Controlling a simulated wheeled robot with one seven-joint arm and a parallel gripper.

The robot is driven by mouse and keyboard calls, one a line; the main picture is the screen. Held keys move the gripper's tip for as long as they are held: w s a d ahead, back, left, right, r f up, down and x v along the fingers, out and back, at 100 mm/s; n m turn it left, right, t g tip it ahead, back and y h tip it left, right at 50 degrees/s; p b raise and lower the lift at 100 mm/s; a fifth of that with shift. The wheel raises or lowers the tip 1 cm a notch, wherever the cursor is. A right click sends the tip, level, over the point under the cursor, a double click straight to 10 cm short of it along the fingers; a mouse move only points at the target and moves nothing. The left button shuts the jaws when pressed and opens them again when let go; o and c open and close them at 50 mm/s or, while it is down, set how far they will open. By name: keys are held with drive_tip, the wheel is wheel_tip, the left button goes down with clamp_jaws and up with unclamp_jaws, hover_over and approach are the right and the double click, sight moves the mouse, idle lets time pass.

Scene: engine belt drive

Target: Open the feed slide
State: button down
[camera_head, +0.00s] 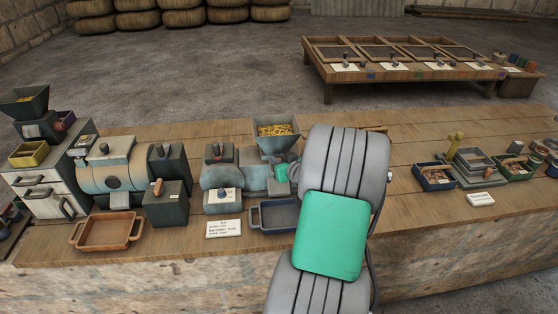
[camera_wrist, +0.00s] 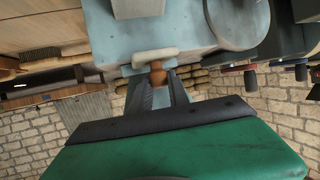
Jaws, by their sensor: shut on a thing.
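In the wrist view, a pale cream crosspiece with a short brown grip (camera_wrist: 157,75) stands out from a light blue machine body (camera_wrist: 110,45). It looks like the feed slide's handle; the slide itself cannot be made out. My gripper (camera_wrist: 158,84) has its two dark fingers shut on the brown grip, one on each side. In the head view, the blue-grey machine (camera_head: 222,178) carries a hopper (camera_head: 275,132) filled with yellow pieces. My arm covers its right side, so the handle and fingertips are hidden there.
A dark blue-grey tray (camera_head: 276,215) sits in front of the machine, close to my arm. Left are a brown tray (camera_head: 108,231), a white card (camera_head: 223,229) and another machine (camera_head: 112,170). Small bins (camera_head: 435,177) stand right. The bench between is mostly clear.

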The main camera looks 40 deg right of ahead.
drive_tip(key=s+a, duration=0.1)
drive_tip(key=s+a+b, duration=0.1)
drive_tip(key=shift+s, duration=0.35)
drive_tip(key=c, duration=1.3)
unclamp_jaws()
drive_tip(key=shift+o, duration=0.2)
